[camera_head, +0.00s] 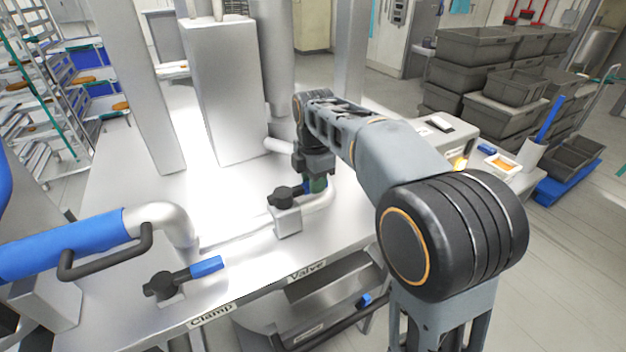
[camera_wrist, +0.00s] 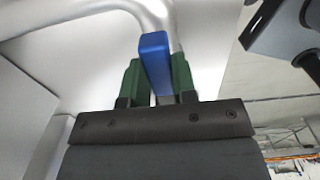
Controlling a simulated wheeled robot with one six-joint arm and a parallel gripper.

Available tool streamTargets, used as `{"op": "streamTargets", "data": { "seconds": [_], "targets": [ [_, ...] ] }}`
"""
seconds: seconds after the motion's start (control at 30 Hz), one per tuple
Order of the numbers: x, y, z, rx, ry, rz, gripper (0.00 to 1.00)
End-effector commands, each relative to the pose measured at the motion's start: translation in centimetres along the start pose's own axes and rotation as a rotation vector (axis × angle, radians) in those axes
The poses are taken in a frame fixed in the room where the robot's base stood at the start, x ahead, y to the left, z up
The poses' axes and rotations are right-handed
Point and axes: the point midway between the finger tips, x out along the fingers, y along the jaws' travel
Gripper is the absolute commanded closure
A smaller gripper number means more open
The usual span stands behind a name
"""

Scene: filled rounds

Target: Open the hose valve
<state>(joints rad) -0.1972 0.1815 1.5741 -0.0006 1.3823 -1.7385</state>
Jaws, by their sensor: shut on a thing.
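The hose valve (camera_head: 285,198) is a black pivot with a short blue-ended handle, on a pale block behind the "Valve" label (camera_head: 308,270). My gripper (camera_head: 317,184) is at the right end of the handle, pointing down, partly hidden by my arm. In the wrist view, the blue handle end (camera_wrist: 154,55) stands between the two green fingers of my gripper (camera_wrist: 157,72). The fingers are shut on it. The handle's far part and its contact faces are partly hidden. A pale pipe runs just beyond it.
A clamp lever with a blue end (camera_head: 207,266) lies to the left above the "Clamp" label (camera_head: 210,315). A blue hose (camera_head: 65,245) with a dark handle is further left. A tall metal box (camera_head: 222,90) stands behind the valve. Grey crates (camera_head: 480,75) are stacked at right.

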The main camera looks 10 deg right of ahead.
Motion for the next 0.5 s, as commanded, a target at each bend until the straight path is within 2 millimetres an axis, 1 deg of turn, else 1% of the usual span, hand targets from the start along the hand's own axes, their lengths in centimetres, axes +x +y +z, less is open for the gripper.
{"op": "streamTargets", "data": {
  "seconds": [0.37,0.4,0.5],
  "targets": [
    [-0.01,-0.08,-0.15,-0.014,0.000,-0.005,1.00],
    [-0.01,-0.09,-0.16,-0.014,0.000,-0.005,0.72],
    [0.01,-0.08,-0.19,-0.013,0.001,-0.005,0.62]
  ]
}}
